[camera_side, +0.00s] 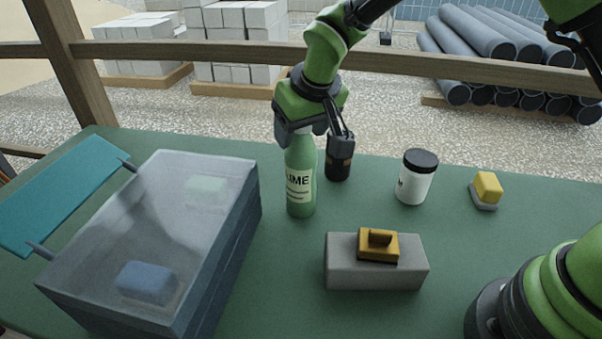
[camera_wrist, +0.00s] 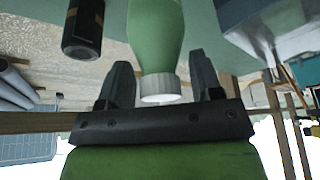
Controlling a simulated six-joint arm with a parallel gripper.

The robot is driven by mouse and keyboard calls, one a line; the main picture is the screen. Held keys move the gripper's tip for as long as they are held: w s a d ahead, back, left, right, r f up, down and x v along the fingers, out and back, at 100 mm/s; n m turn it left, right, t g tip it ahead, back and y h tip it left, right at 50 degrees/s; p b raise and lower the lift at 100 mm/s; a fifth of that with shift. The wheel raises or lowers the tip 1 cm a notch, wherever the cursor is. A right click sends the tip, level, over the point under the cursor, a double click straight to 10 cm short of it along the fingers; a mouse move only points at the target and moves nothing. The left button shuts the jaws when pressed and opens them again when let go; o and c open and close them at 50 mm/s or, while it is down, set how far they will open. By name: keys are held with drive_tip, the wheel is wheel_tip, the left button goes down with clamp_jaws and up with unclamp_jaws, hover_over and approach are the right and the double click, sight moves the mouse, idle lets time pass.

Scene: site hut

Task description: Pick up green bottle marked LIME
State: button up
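The green bottle marked LIME (camera_side: 299,185) stands upright on the green table, right of the clear-topped box. My gripper (camera_side: 309,134) is above it, pointing down, with its fingers around the bottle's top. The wrist view shows the bottle's green body (camera_wrist: 156,35) and white cap between the two dark fingers of my gripper (camera_wrist: 160,68). The fingers are apart, with a gap visible on each side of the cap. In the side view the cap is hidden by my gripper.
A dark bottle (camera_side: 338,165) stands close behind to the right. The box (camera_side: 225,240) with a teal flap (camera_side: 62,190) is at left. A white jar (camera_side: 414,185), yellow-and-grey block (camera_side: 486,190) and grey block (camera_side: 345,272) bearing a yellow handled piece (camera_side: 378,246) are at right.

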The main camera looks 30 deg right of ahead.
drive_tip(key=c, duration=0.8)
